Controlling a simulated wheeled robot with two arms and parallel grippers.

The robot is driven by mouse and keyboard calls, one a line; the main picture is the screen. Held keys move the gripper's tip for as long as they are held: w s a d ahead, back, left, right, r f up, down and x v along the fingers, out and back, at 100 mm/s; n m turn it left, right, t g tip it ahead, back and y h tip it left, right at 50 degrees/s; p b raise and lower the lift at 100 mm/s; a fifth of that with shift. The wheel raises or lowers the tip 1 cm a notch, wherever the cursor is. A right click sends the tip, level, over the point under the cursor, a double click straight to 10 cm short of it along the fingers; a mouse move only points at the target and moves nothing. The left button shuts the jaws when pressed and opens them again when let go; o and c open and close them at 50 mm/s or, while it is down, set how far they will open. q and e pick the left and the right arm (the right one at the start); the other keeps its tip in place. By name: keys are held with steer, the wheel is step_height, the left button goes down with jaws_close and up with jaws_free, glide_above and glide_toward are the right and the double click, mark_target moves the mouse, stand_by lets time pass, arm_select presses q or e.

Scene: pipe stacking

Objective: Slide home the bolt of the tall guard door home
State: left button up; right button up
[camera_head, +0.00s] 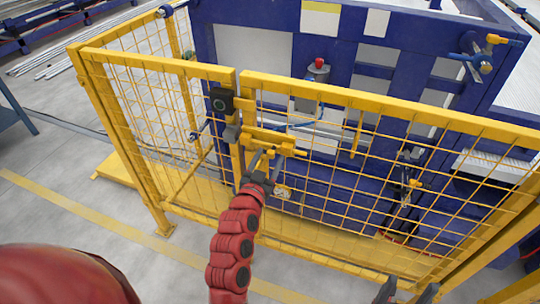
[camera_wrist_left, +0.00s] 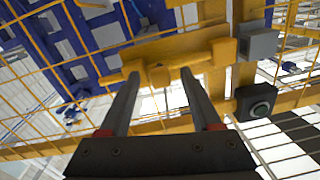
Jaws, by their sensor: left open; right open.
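The yellow bolt (camera_head: 268,138) lies level on the top part of the yellow mesh guard door (camera_head: 390,104), just right of the door gap. In the left wrist view the bolt (camera_wrist_left: 185,46) crosses above my gripper, with a small yellow tab (camera_wrist_left: 158,75) hanging from it. My left gripper (camera_head: 266,158) is open just below the bolt. In the left wrist view its fingertips (camera_wrist_left: 160,77) stand either side of the tab; I cannot tell whether they touch it. A grey block (camera_wrist_left: 258,43) sits beyond the bolt's end, on the post side. My right gripper (camera_head: 407,291) is open and empty at the bottom.
A black box with a round button (camera_head: 221,100) is on the fence left of the bolt. A blue machine (camera_head: 360,60) stands behind the mesh. The fence's yellow top rail (camera_head: 160,64) runs left. Grey floor (camera_head: 80,215) is clear at the left front.

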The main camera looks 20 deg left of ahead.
arm_select(q)
jaws_close()
stand_by(1.4)
